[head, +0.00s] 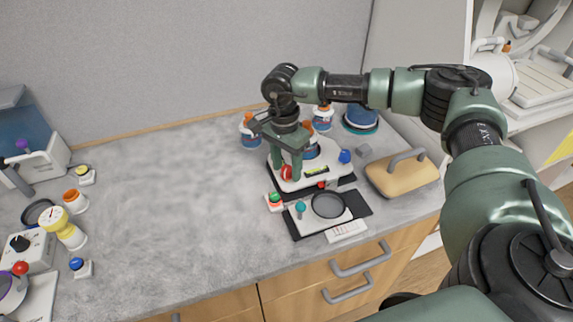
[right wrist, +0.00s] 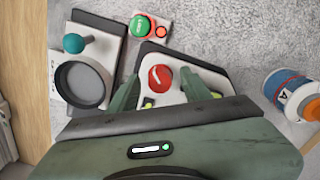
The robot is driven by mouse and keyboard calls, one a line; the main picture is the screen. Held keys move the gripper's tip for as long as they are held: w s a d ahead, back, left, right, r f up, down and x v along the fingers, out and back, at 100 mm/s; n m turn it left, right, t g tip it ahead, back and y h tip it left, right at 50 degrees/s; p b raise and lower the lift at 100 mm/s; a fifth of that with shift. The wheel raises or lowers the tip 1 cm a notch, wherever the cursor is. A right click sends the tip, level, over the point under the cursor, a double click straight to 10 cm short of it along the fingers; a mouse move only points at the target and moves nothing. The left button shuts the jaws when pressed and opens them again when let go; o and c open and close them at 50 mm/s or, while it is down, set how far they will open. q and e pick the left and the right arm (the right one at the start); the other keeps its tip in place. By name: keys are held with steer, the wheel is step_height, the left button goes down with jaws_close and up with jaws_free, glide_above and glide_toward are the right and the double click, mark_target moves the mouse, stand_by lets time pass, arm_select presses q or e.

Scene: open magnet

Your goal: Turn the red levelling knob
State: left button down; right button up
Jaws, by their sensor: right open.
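The red levelling knob (right wrist: 160,78) sits on a white device plate in the right wrist view, with a pale mark on its face. It also shows in the head view (head: 286,173), close to my right fingers. My right gripper (right wrist: 166,90) is open, with one green finger on each side of the knob. From these frames I cannot tell whether the fingers touch it. The white device (head: 322,178) rests on a dark mat and also carries a blue knob (head: 345,157) and a green level vial. My left gripper is not in view.
In front stands a second white device with a teal knob (head: 300,207) and round dark dish (head: 327,205). A green button (head: 275,199) is beside it. A tan block with a grey handle (head: 402,175) lies right. Bottles stand behind. The counter's middle is clear.

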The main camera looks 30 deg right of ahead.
jaws_close()
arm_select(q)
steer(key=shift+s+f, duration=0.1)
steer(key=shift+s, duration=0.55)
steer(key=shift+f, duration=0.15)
arm_select(e)
steer(key=shift+m, duration=0.4)
steer(key=m+b, duration=0.2)
steer(key=m, duration=0.1)
steer(key=shift+f+m, duration=0.15)
steer(key=shift+m, duration=0.15)
steer(key=m+b, duration=0.2)
steer(key=m, duration=0.3)
steer(key=shift+m, duration=0.3)
steer(key=m+b, duration=0.1)
steer(key=m, duration=0.4)
steer(key=shift+t+b, duration=0.3)
steer(key=shift+b, duration=0.05)
arm_select(q)
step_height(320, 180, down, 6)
steer(key=shift+b, duration=0.4)
arm_select(e)
steer(key=m, duration=0.4)
steer(key=shift+r+m, duration=0.2)
steer(key=shift+m, duration=0.1)
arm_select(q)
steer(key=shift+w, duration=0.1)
